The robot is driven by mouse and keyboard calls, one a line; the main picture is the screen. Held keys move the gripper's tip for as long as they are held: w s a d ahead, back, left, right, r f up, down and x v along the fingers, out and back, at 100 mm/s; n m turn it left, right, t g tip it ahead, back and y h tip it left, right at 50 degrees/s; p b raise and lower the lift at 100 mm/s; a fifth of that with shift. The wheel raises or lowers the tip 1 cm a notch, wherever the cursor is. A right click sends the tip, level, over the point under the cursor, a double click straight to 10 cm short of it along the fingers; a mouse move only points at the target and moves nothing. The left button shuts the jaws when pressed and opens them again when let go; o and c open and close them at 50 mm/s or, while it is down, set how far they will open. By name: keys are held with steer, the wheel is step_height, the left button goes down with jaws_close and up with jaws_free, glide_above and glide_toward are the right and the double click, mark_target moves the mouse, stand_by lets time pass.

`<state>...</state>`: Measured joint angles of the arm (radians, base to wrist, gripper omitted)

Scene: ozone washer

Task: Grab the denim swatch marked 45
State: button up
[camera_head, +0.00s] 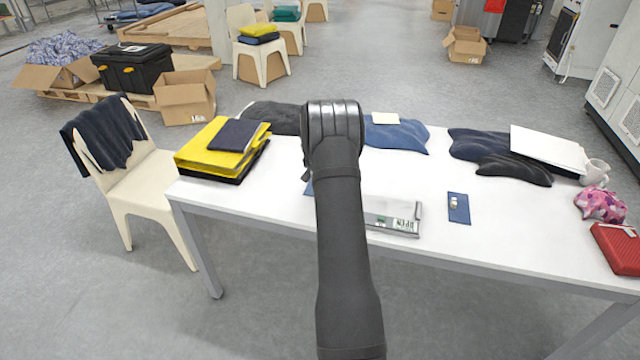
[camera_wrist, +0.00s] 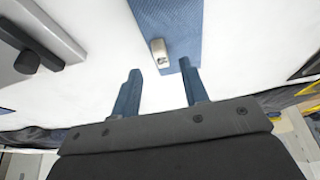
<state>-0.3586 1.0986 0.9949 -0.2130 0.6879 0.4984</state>
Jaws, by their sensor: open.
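In the wrist view, a blue denim swatch (camera_wrist: 172,22) lies flat on the white table. A small metallic piece (camera_wrist: 159,53) sits at its near edge. My gripper (camera_wrist: 160,69) is open and empty, its two blue fingers apart just short of that edge. I cannot read the number 45 on either.
A silver device (camera_head: 393,217) lies on the table (camera_head: 430,256) just right of my arm. Yellow folders (camera_head: 212,150) are stacked at left. Dark garments, a white board (camera_head: 548,148), a mug (camera_head: 594,172) and a red case (camera_head: 617,248) occupy the back and right.

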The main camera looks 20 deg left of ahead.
steer(key=shift+x, duration=1.85)
steer(key=shift+c, duration=0.4)
jaws_close()
